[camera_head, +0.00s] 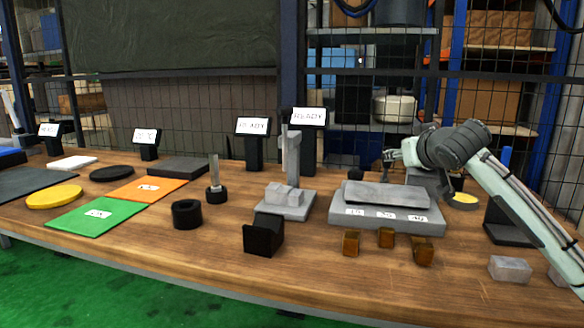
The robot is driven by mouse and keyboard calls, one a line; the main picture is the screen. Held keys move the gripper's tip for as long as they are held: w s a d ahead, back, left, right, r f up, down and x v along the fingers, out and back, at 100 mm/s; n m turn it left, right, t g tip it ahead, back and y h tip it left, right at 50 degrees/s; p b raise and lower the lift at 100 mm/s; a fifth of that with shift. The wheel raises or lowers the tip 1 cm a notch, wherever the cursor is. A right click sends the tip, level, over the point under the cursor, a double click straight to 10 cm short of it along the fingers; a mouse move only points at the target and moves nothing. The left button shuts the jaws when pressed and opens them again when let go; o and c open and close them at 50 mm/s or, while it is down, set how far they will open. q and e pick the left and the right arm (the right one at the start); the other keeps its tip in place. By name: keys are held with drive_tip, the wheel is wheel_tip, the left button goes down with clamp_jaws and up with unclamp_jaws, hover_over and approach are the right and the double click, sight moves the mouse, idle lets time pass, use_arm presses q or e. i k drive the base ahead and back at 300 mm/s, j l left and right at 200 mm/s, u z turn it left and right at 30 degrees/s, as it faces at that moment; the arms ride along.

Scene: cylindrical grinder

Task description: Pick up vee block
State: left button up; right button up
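A black block (263,237) with a sloped, notched-looking top sits on the wooden bench near the front middle. It looks most like the vee block, but its notch is not clear. My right gripper (389,163) is at the end of the arm coming in from the right. It is behind the long grey block, well to the right of and beyond the black block, and apart from it. Its fingers are small and dark, so I cannot tell whether they are open or shut. My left gripper is not in view.
A grey stepped block on a plate (285,208) stands behind the black block. A grey base (360,222) carries a long grey block (385,194). Small brass blocks (386,238) lie in front. A black ring (187,214) and coloured mats (98,214) are left. Front bench edge is mostly clear.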

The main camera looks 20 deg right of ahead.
sight(265, 236)
drive_tip(key=k+j, duration=0.25)
drive_tip(key=k, duration=0.2)
drive_tip(key=k+j, duration=0.2)
drive_tip(key=k, duration=0.3)
